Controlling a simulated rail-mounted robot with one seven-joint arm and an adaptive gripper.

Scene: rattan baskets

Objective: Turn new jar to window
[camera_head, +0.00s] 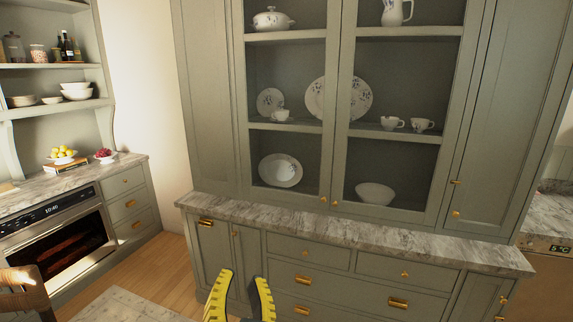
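My gripper (243,276) is at the bottom edge of the view, with two yellow-and-black fingers pointing up and apart. Nothing shows between them. It is in front of the grey-green cabinet (215,252), with no visible contact. Small jar-like containers (38,52) stand on the upper shelf at the far left, far from my gripper. I cannot tell whether any of them is the new jar. No window is in view.
A marble counter ledge (350,237) runs along the cabinet below glass doors with white crockery. At left are an oven (60,238), a marble counter (85,174) and a fruit bowl (63,158). A woven chair back (20,292) is at bottom left. Wooden floor (155,262) shows between.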

